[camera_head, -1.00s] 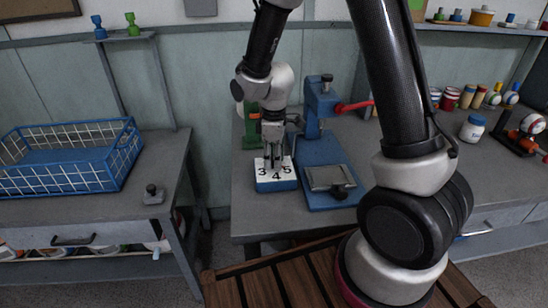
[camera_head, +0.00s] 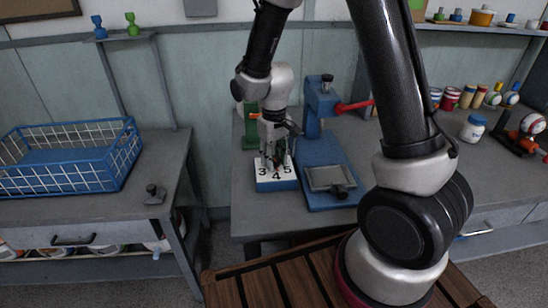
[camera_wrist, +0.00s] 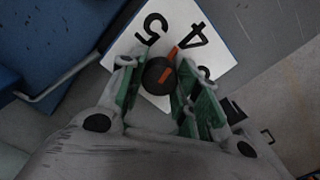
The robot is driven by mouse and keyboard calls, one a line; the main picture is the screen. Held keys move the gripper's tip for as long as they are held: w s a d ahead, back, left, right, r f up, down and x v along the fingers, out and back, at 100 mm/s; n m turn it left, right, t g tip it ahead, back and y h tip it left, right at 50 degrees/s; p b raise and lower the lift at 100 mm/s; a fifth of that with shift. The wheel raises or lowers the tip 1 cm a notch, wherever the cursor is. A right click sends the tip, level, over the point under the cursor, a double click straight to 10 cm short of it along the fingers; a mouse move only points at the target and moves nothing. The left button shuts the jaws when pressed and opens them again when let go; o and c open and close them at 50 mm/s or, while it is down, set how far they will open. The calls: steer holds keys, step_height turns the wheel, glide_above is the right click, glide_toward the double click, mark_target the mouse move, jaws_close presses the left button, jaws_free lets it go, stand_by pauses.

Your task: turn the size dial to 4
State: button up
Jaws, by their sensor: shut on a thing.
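In the wrist view the plate (camera_wrist: 222,42) shows 5 and 4 above a round dark knob (camera_wrist: 155,80) with an orange pointer. The pointer aims up and right, between 5 and 4 and closer to 4. My gripper (camera_wrist: 157,88) is shut on the knob, with a green-padded finger on either side. In the head view my gripper (camera_head: 274,158) is above the plate and hides the knob.
The blue press (camera_head: 322,178) with a red lever (camera_head: 355,106) stands close to the right of the dial. A green object (camera_head: 250,128) is behind my gripper. A blue wire basket (camera_head: 70,160) is on the left bench. Bare bench lies in front of the dial.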

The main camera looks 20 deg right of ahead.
mark_target(274, 158)
steer(key=shift+m, duration=1.1)
steer(key=o, duration=1)
step_height(274, 158, up, 12)
